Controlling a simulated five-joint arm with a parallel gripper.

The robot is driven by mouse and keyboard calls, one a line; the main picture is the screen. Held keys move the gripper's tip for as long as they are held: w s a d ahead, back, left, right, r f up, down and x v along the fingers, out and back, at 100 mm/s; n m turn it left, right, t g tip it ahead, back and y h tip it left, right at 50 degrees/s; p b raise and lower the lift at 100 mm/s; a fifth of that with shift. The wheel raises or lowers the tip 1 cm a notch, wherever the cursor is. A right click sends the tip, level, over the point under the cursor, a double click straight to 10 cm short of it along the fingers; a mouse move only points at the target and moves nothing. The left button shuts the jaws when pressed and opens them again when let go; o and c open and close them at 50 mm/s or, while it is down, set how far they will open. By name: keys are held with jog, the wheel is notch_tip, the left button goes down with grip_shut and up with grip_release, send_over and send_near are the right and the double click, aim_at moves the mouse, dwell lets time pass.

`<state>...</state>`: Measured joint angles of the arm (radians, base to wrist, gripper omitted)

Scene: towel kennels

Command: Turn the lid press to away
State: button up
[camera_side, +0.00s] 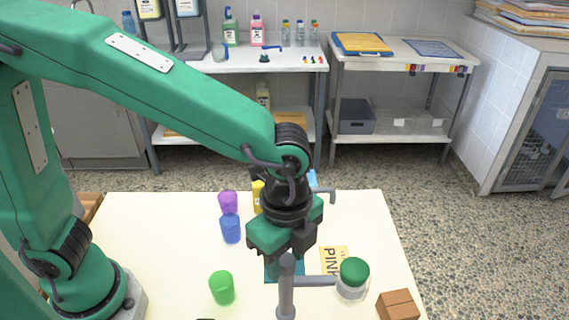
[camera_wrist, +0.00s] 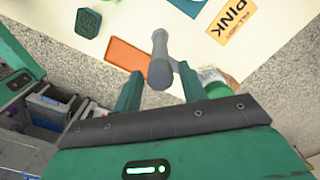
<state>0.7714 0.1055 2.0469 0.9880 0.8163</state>
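The lid press appears to be the grey upright post (camera_side: 286,290) with a side arm at the front of the cream table. Its arm points right in the side view, to a jar with a green lid (camera_side: 354,272). In the wrist view the post (camera_wrist: 160,58) stands between my fingers in the picture, and its arm runs to the lower right toward the partly hidden jar. My gripper (camera_side: 285,252) points down behind the post's top in the side view. It is open in the wrist view (camera_wrist: 160,92), with a finger on each side; I cannot tell if either touches.
A yellow PINK card (camera_side: 333,260) lies beside the jar, and a brown box (camera_side: 398,305) is at the front right. Green (camera_side: 222,288), blue (camera_side: 231,229) and purple (camera_side: 228,202) cups stand left. An orange-red flat piece (camera_wrist: 128,54) lies near the post.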

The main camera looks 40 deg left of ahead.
jog(key=shift+o, duration=0.5)
jog(key=shift+f, duration=0.1)
jog(key=shift+r, duration=3.95)
jog(key=s+a+n+t, duration=0.2)
jog(key=a+n, duration=0.7)
jog(key=a, duration=0.3)
jog(key=s+a+r+n+t, duration=0.1)
jog(key=a+n+t, duration=0.2)
jog(key=a+n, duration=0.6)
jog(key=shift+s+a+t, duration=0.3)
jog(key=shift+s+a, duration=0.1)
jog(key=shift+a, duration=1.85)
